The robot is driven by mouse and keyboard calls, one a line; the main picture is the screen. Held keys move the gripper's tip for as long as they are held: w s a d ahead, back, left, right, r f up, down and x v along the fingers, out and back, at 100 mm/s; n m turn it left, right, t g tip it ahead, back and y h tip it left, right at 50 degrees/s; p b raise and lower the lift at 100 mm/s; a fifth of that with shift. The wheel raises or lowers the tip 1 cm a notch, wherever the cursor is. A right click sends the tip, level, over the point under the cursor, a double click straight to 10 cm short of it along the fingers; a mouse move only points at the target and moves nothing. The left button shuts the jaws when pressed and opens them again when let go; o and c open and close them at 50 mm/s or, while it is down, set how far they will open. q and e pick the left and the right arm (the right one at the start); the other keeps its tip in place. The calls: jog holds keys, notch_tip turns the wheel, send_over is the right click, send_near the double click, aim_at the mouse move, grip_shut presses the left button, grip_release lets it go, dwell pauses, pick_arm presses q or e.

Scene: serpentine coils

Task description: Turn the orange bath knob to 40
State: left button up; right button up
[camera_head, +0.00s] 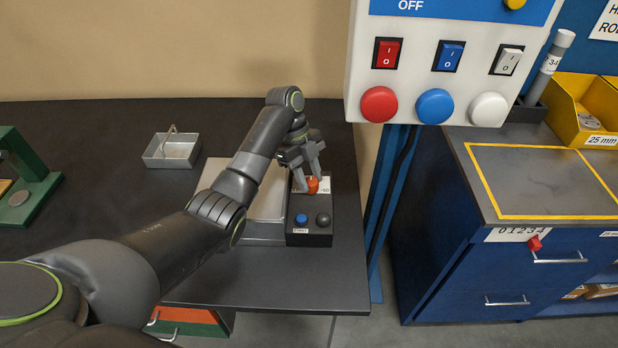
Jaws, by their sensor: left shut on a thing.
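The orange bath knob (312,185) sits on the top face of a dark control box (309,239), with a white dial scale partly visible around it. My left gripper (311,178) reaches down from above and is shut on the orange knob. The gripper hides part of the knob and most of the dial, so I cannot read the pointer's setting. A blue button (301,219) and a dark button (323,219) are on the box in front of the knob. My right gripper is not in view.
A metal bath (264,231) stands left of the box, partly behind my arm. A small metal basket (173,151) and a green stand (31,187) are further left. A white switch panel (450,70) hangs close to the right. A blue cabinet (470,270) stands across a gap.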

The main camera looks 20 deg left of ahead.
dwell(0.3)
pick_arm(q)
jog(key=o, duration=1)
jog(key=shift+c, duration=0.2)
jog(key=p+v, duration=1.1)
jog(key=v, duration=0.6)
jog(key=shift+w+r, duration=0.2)
